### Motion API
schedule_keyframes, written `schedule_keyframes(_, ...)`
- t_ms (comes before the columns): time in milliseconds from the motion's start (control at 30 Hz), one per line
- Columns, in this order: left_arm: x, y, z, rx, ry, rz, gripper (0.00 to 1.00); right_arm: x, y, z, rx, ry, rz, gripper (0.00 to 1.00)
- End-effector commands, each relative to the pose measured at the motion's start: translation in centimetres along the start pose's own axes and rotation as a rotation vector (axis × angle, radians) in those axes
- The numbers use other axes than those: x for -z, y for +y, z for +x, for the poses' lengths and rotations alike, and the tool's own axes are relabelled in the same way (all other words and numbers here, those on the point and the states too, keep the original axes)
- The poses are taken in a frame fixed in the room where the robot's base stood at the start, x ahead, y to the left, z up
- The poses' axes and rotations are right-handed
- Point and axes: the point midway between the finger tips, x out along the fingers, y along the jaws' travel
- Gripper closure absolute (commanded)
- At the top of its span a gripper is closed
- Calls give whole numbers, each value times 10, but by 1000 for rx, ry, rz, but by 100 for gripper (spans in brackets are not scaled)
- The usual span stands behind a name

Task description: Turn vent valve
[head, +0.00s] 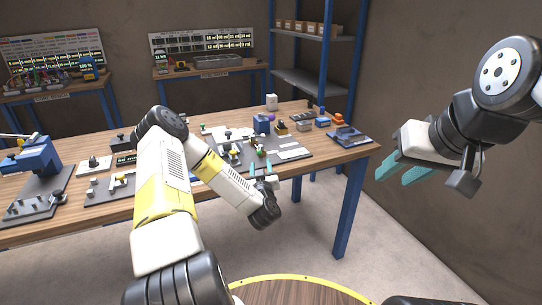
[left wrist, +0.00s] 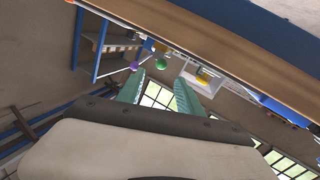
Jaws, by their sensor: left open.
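I cannot tell for certain which part is the vent valve. A small green knob (head: 261,152) stands near the front edge of the grey board on the workbench. A green ball-shaped knob (left wrist: 162,63) also shows in the left wrist view, beyond and between my fingertips, with a purple ball (left wrist: 134,66) to its left. My left gripper (head: 262,168) is open and empty at the bench's front edge, just below the green knob in the picture; contact is not visible. My right gripper (head: 396,173) is open and empty, off the bench's right end.
The workbench (head: 352,154) holds several small fittings on the grey board. A blue device (head: 40,157) stands at the far left. A dark tray with a blue part (head: 348,136) lies at the right end. A blue-framed shelf (head: 322,80) stands behind. The floor right of the bench is clear.

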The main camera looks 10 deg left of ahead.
Motion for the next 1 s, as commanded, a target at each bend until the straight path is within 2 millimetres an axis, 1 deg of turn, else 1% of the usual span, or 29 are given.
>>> schedule_keyframes(67, -1, -3, 2, 13, 6, -5, 57, -4, 1, -2, -1, -7, 4, 62)
schedule_keyframes(167, -1, -4, 13, 17, 10, -5, 57, -4, 1, -3, -1, -9, 4, 62)
schedule_keyframes(400, 0, -4, 52, 15, 10, -5, 57, -4, 0, -2, -1, -8, 3, 62)
schedule_keyframes(500, 0, -4, 65, 14, 8, -4, 57, -4, 0, -2, -1, -8, 3, 62)
schedule_keyframes(600, 0, -4, 73, 13, 8, -4, 57, -4, 0, -2, -1, -8, 3, 62)
schedule_keyframes(733, 0, -4, 77, 12, 7, -4, 57, -4, 0, -2, -1, -8, 3, 62)
schedule_keyframes(933, 0, -4, 77, 12, 6, -4, 57, -4, 0, -2, -1, -8, 3, 62)
schedule_keyframes(967, 0, -4, 77, 12, 6, -4, 63, -4, 0, -2, -1, -8, 3, 62)
schedule_keyframes(1000, 0, -3, 77, 12, 6, -4, 71, -4, 0, -2, -1, -8, 3, 62)
